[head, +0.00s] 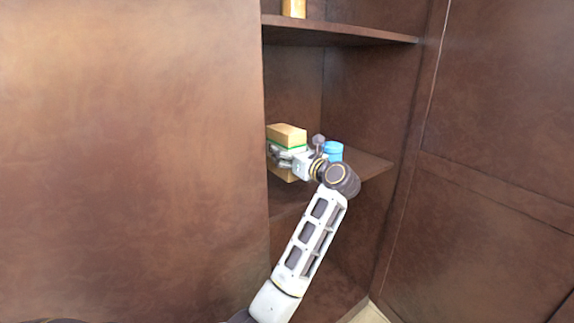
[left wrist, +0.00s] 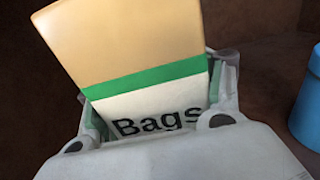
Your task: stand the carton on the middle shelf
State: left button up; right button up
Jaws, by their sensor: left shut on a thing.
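The carton (head: 287,134) is tan with a green band and a white part. In the left wrist view the carton (left wrist: 130,45) shows the word "Bags" and leans a little. My left gripper (head: 285,157) is shut around the carton, and its fingers show on both sides in the left wrist view (left wrist: 150,115). The middle shelf (head: 365,166) is beside and behind the gripper. The carton is at the left part of the shelf opening; I cannot tell whether its base touches the shelf. My right gripper is not in view.
A blue container (head: 333,150) stands on the middle shelf right of the carton, close to my wrist; it also shows in the left wrist view (left wrist: 308,108). A tan item (head: 294,8) stands on the upper shelf (head: 335,32). A brown panel (head: 130,150) borders the opening on the left.

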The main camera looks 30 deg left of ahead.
pick_arm(q)
jog(key=shift+f, duration=0.65)
jog(key=shift+f+b, duration=0.35)
jog(key=shift+f, duration=0.85)
jog(key=o, duration=1.3)
jog(key=shift+f, duration=0.1)
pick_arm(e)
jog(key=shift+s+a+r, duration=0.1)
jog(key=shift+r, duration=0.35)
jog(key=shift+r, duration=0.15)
